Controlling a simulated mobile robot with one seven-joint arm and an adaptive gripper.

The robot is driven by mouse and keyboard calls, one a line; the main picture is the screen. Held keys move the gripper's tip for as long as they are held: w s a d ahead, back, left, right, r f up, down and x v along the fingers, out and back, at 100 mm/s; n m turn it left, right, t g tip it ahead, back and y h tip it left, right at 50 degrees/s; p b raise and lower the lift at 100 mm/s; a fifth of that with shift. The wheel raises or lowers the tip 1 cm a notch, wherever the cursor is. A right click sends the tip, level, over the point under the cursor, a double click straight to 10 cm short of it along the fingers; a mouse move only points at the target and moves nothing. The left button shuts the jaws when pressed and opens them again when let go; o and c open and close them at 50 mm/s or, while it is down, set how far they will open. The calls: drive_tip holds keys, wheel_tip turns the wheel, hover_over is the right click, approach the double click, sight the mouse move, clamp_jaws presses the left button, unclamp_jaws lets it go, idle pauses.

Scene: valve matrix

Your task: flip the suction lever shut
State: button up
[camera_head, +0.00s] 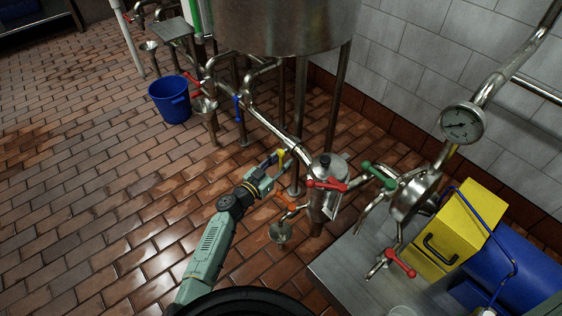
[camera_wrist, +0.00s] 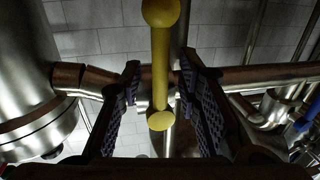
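A yellow lever (camera_head: 281,157) sits on the steel pipe left of the small steel housing in the head view. Nothing in view labels which lever is the suction one. In the wrist view the yellow lever (camera_wrist: 160,70) stands upright in the picture, with a round knob at its top and a rounded end below. My gripper (camera_head: 271,164) is at the yellow lever. In the wrist view my gripper (camera_wrist: 159,82) is open, its dark ridged fingers on either side of the lever, with a visible gap on both sides.
A large steel tank (camera_head: 285,25) hangs above the pipe. A blue bucket (camera_head: 170,100) stands further left.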

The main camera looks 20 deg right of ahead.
idle(0.3)
clamp_jaws()
drive_tip(key=shift+d, duration=0.1)
idle(0.6)
